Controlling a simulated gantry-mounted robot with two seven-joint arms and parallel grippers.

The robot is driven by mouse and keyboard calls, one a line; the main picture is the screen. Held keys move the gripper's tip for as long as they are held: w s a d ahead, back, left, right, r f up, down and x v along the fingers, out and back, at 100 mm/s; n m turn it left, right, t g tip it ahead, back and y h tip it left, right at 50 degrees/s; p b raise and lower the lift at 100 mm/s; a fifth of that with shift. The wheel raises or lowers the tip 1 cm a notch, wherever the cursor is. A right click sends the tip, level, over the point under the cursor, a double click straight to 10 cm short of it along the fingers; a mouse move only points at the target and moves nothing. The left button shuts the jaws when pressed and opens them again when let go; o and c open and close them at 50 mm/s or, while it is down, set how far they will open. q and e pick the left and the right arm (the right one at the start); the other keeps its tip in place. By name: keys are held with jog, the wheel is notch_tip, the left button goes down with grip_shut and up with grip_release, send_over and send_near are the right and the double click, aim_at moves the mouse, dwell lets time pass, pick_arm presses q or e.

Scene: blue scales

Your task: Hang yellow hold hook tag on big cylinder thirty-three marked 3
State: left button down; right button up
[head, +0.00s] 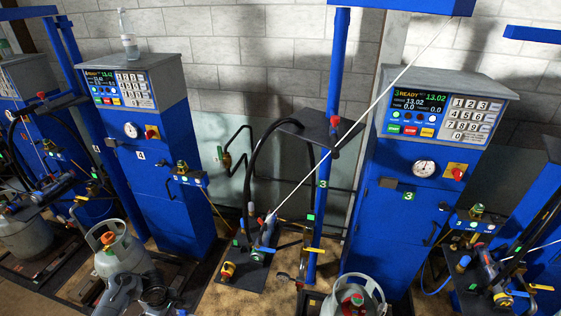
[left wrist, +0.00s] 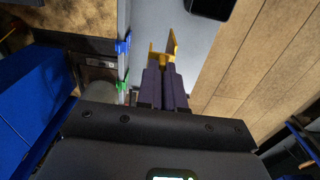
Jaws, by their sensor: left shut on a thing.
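My left gripper (left wrist: 166,80) is shut on a yellow hook tag (left wrist: 171,43), which sticks out past the fingertips in the left wrist view. In the head view my left arm shows at the bottom left, and I cannot make out the tag there. A grey cylinder (head: 378,296) with a collar and red valve stands at the bottom, in front of the blue scale marked 3 (head: 385,240); its lower part is cut off and I cannot read a marking on it. The held tag is apart from this cylinder. My right gripper is not in view.
Another grey cylinder (head: 122,256) with an orange valve stands before the scale marked 4 (head: 160,190). A filling hose (head: 250,170) and a slanting pale line (head: 375,103) cross the space left of scale 3. A bottle (head: 129,42) stands on scale 4.

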pick_arm(q)
jog(key=shift+w+a+r, duration=0.15)
jog(key=shift+r, duration=0.15)
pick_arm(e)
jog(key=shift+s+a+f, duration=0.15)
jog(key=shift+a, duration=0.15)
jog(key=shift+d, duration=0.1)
